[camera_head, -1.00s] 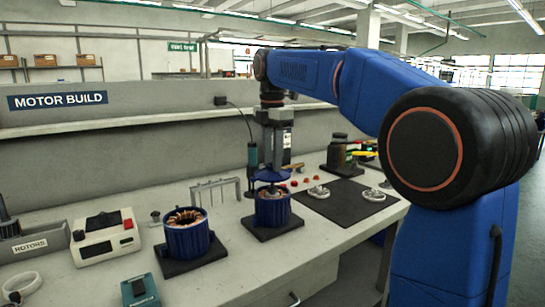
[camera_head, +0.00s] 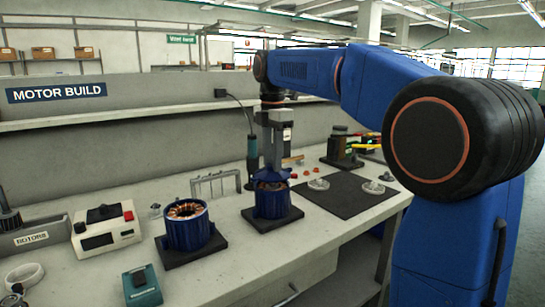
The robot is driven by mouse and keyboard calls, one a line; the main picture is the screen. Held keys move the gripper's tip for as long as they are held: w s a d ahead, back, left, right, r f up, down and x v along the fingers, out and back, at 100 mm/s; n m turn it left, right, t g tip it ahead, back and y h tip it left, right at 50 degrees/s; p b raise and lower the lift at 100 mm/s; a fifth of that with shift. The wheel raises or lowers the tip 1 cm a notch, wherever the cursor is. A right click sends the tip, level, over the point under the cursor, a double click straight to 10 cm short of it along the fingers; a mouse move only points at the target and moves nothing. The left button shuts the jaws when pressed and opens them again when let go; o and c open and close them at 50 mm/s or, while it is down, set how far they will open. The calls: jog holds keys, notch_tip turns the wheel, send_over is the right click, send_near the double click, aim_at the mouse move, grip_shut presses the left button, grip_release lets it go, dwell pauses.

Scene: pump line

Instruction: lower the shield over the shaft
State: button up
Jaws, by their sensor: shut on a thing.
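My gripper (camera_head: 274,150) points straight down and is shut on a blue end shield (camera_head: 270,175). The shield is roughly level, just above the blue motor housing (camera_head: 271,206) on its dark base plate. Copper-coloured windings show faintly in the narrow space between shield and housing rim. I cannot make out the shaft, which the shield and housing hide. Whether the shield touches anything below is too small to tell.
A second blue housing (camera_head: 189,228) with open windings stands to the left. A grey rack (camera_head: 216,183) is behind it. A dark mat (camera_head: 345,194) with small metal parts lies to the right. A teal tool (camera_head: 252,155) hangs close behind my gripper.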

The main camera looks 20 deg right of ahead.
jog(key=shift+f, duration=0.9)
jog(key=o, duration=1.4)
jog(key=shift+c, duration=0.2)
notch_tip(320, 180, up, 12)
dwell(1.1)
jog(key=shift+f, duration=0.15)
